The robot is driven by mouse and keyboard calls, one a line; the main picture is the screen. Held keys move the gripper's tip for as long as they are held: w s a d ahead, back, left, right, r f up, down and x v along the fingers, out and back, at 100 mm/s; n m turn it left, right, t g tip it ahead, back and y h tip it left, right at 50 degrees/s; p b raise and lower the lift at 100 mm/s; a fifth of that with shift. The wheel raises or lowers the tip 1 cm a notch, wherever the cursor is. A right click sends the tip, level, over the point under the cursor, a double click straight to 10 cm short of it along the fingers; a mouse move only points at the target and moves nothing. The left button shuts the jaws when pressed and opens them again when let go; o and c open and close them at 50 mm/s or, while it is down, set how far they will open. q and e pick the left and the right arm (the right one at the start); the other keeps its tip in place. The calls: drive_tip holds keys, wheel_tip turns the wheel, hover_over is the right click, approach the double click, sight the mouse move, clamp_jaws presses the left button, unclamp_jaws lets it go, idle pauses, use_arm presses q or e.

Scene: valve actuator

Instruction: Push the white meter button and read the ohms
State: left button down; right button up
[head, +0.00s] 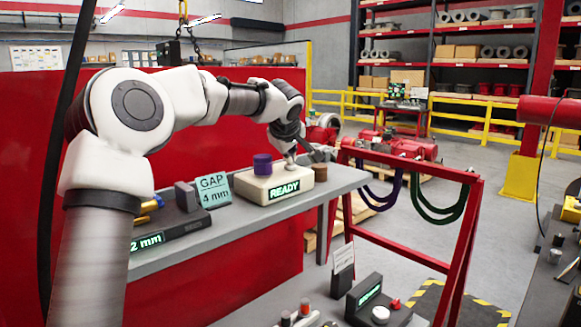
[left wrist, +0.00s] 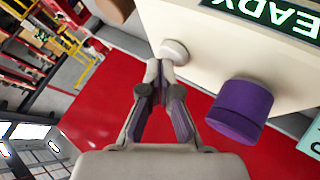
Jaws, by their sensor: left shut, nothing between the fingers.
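The meter (head: 258,188) is a cream box with a green-lit display reading READY, standing on the grey bench. A purple cylinder (head: 262,164) stands on it; it also shows in the left wrist view (left wrist: 240,108). The white button (left wrist: 174,51) is a short round knob on the meter. My left gripper (left wrist: 158,68) is shut and empty, its fingertips right at the white button; I cannot tell whether they touch. In the head view my left gripper (head: 291,152) comes down over the meter's right end and partly hides the button. My right gripper is not in view.
A GAP 4 mm card (head: 213,190) and a dark gauge (head: 165,228) showing 2 mm are left of the meter. A brown cylinder (head: 319,169) is to its right. A red rack (head: 415,180) with hanging cables stands beyond. A dark device (head: 365,294) sits lower front.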

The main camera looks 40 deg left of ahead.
use_arm(q)
drive_tip(key=shift+f+b, duration=0.3)
drive_tip(key=shift+b, duration=0.05)
idle(0.6)
drive_tip(key=shift+r+p, duration=0.5)
drive_tip(key=shift+r, duration=0.35)
drive_tip(key=shift+r, duration=0.1)
drive_tip(key=shift+r+p, duration=1.75)
drive_tip(key=shift+r, duration=0.75)
drive_tip(key=shift+w+f, duration=0.1)
